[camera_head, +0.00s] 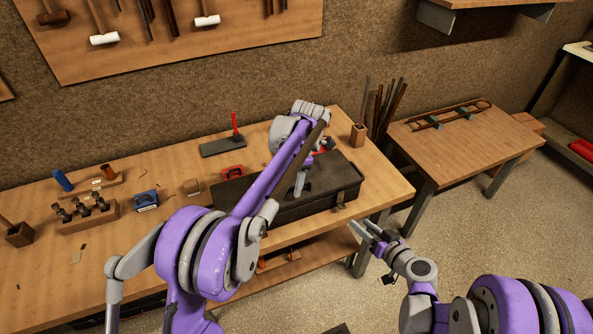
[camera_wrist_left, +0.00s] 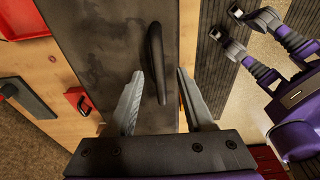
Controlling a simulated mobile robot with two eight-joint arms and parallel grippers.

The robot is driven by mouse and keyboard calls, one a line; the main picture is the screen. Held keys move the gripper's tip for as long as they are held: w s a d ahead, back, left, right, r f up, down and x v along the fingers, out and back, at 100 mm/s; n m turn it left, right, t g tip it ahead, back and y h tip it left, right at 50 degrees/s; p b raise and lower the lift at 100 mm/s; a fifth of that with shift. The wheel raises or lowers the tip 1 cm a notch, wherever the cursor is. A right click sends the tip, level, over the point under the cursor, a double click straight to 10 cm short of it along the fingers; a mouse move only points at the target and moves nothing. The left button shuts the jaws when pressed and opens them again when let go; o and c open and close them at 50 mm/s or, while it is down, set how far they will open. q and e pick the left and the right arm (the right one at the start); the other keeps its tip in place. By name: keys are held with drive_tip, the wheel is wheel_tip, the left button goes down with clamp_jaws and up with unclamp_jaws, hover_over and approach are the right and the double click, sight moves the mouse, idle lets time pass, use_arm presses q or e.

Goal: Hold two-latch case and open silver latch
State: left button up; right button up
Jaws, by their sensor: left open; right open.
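The dark two-latch case (camera_head: 343,180) lies closed on the workbench, and its worn lid fills the middle of the left wrist view (camera_wrist_left: 95,45). My left gripper (camera_head: 302,186) is over the lid, pointing down. In the left wrist view its open fingers (camera_wrist_left: 160,73) stand on either side of the black carry handle (camera_wrist_left: 154,45), with gaps beside it. A small brass-coloured latch (camera_head: 340,199) shows on the case's front edge. My left arm hides the front left part, and I cannot make out a silver latch. My right gripper (camera_head: 368,232) is open and empty, off the bench's front edge, right of the case.
A rod holder (camera_head: 358,134) stands behind the case. A side table (camera_head: 470,140) stands right, with clear floor before it.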

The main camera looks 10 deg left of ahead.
use_arm(q)
drive_tip(key=shift+a+f, duration=0.15)
drive_tip(key=shift+f, duration=0.65)
drive_tip(key=shift+c, duration=0.3)
clamp_jaws()
idle(0.6)
